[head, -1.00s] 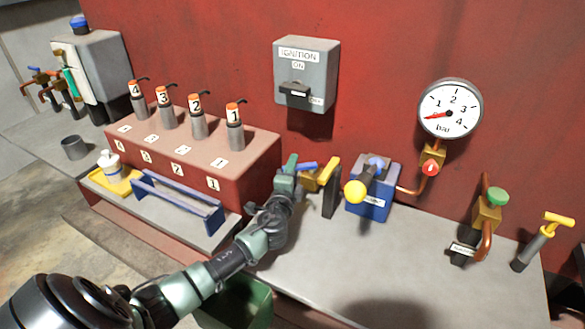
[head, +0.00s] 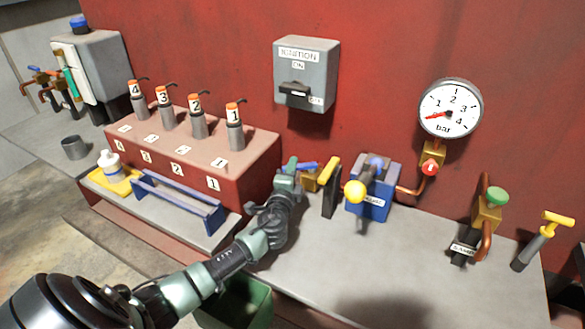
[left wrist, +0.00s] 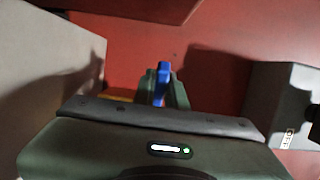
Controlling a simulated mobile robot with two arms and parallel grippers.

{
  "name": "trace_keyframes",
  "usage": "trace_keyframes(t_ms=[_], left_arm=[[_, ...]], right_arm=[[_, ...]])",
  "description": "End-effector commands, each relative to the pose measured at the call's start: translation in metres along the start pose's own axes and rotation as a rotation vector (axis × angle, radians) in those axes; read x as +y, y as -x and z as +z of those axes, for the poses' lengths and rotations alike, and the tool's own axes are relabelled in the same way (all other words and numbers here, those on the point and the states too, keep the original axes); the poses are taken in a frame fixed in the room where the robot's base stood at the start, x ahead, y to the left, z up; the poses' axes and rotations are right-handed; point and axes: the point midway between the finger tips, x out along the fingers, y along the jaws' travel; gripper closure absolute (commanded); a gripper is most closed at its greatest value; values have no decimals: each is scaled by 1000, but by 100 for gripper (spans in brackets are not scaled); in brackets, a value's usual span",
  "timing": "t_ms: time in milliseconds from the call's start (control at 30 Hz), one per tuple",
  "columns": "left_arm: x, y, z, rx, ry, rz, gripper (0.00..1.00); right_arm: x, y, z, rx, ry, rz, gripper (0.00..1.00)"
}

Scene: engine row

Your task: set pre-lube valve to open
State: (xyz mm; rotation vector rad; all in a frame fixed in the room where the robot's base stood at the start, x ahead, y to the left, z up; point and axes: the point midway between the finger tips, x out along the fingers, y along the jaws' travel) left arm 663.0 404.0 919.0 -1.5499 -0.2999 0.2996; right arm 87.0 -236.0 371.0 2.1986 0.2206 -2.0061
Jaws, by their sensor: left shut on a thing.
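A brass valve body (head: 311,183) with a blue lever handle (head: 308,166) sits against the red wall, right of the red engine block. I cannot read a label on it. My left gripper (head: 292,167) is shut on the blue lever at its left end. In the left wrist view the blue lever (left wrist: 162,82) stands between the green fingers, and a bit of the brass body (left wrist: 120,94) shows behind on the left. The fingers hide part of the lever. My right gripper is not in view.
Just right of the valve stand a yellow-topped dark post (head: 330,185) and a blue pump (head: 369,205) with a yellow knob. A pressure gauge (head: 450,108) reads low. The engine block (head: 245,165) is close on the left. The grey bench front (head: 350,265) is clear.

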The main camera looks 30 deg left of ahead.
Motion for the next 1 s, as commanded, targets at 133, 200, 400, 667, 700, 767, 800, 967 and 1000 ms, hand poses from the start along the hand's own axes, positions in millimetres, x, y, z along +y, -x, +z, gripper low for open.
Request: trace_keyframes(t_ms=[133,200,400,667,700,767,800,967,1000], left_arm=[[2,0,0,1,0,3,100],[2,0,0,1,0,3,100],[2,1,0,1,-1,3,100],[2,1,0,-1,0,4,100],[3,1,-1,-8,1,3,100],[3,2,-3,-32,4,2,100],[4,4,-4,-57,6,1,100],[6,11,-9,-205,9,1,100],[7,12,-10,-242,9,2,100]], right_arm=[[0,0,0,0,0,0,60],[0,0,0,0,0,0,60],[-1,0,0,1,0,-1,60],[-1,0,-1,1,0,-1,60],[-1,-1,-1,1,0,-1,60],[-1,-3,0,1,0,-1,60],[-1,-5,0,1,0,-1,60],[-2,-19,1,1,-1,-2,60],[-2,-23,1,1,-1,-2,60]])
